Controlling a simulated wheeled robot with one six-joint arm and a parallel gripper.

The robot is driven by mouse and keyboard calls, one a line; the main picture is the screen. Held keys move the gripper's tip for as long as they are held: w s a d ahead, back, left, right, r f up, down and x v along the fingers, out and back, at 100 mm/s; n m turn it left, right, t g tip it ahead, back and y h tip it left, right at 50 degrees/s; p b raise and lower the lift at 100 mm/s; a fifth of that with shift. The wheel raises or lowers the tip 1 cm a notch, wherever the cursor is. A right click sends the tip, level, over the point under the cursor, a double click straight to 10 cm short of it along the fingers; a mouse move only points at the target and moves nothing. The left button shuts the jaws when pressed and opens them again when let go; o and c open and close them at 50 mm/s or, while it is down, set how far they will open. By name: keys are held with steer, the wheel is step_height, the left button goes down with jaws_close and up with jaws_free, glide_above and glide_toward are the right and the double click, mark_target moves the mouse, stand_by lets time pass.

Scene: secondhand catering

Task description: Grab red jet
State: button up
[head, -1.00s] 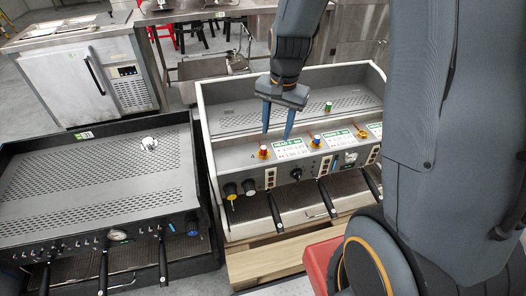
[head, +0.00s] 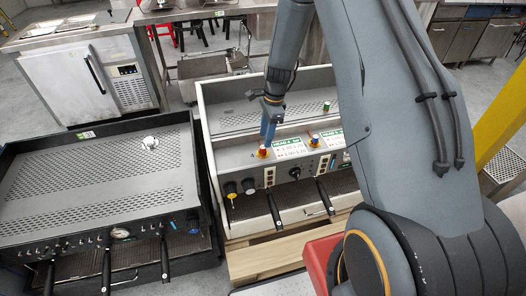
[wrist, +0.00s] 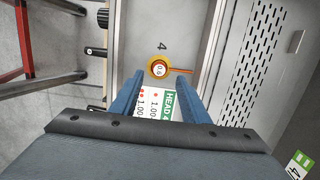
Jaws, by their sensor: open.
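The red jet (head: 263,152), a small brass piece with a red top, stands on the front ledge of the pale espresso machine (head: 225,155). In the wrist view, a round brass-coloured piece marked 0.6 (wrist: 159,69) shows just beyond my fingertips, roughly between them, with a thin orange-red bar to its right. My gripper (head: 267,140) is open and empty, its blue fingers pointing down just above the red jet. It also shows in the wrist view (wrist: 162,82). I cannot tell whether a finger touches the jet.
A blue-topped jet (head: 314,139) stands to the right on the ledge, and a green-topped one (head: 326,107) farther back. A label card (head: 290,148) lies beside the red jet. A black espresso machine (head: 95,185) stands to the left. Knobs and handles stick out in front.

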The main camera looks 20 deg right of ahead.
mark_target(263, 147)
steer(key=shift+a+f+p, duration=0.25)
steer(key=shift+f+p, duration=0.4)
steer(key=shift+f, duration=0.65)
steer(key=shift+a+f+p, duration=0.25)
steer(key=shift+f+p, duration=0.4)
steer(key=shift+f, duration=0.65)
jaws_close()
